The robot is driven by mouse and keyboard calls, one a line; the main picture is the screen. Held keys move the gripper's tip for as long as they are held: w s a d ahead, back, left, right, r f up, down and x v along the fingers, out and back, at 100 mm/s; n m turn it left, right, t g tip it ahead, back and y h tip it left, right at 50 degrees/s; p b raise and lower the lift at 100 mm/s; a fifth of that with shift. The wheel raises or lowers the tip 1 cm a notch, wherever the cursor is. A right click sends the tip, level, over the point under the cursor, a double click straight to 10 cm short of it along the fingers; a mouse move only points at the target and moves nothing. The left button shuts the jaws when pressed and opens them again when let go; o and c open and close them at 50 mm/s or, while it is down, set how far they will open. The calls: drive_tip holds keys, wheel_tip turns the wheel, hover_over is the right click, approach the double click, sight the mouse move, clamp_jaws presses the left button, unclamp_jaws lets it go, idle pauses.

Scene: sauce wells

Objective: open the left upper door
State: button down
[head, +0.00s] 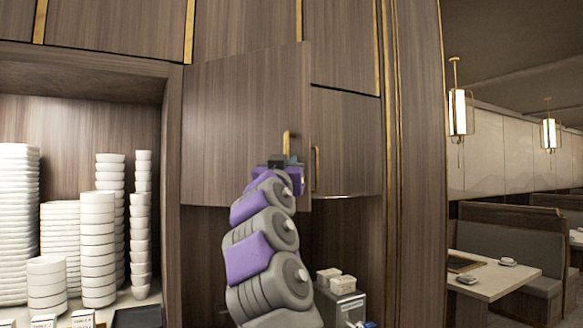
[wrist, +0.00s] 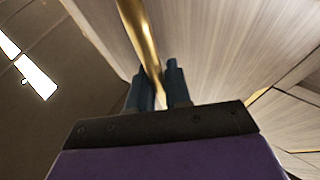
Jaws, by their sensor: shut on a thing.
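The left upper door (head: 235,115) is a brown wood-grain panel in the head view. Its right edge stands out toward me from the cabinet, so it is partly open. Its brass handle (head: 287,142) is an upright bar near that right edge. My gripper (head: 285,161) is at the lower part of this handle. In the wrist view, the brass handle (wrist: 140,32) runs down between the two dark fingers of my gripper (wrist: 161,82), which are shut on it. The lower end of the handle is hidden by the fingers.
The right upper door (head: 350,140) is closed beside it, with its own brass handle (head: 316,168). Stacked white bowls (head: 97,245) fill an open niche at left. White boxes (head: 342,284) sit on a metal container below. A dining table (head: 490,275) and booths stand far right.

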drive_tip(key=s+a+m+h+p, duration=0.1)
drive_tip(key=s+a+h, duration=0.1)
drive_tip(key=s+a, duration=1)
drive_tip(key=shift+s+a+h, duration=0.3)
drive_tip(key=shift+s, duration=0.45)
drive_tip(key=c, duration=1.1)
unclamp_jaws()
drive_tip(key=shift+g, duration=0.3)
drive_tip(key=shift+c, duration=0.2)
drive_tip(key=b+v, duration=0.1)
drive_tip(key=v, duration=1.6)
drive_tip(key=shift+f, duration=0.15)
drive_tip(key=shift+a, duration=0.15)
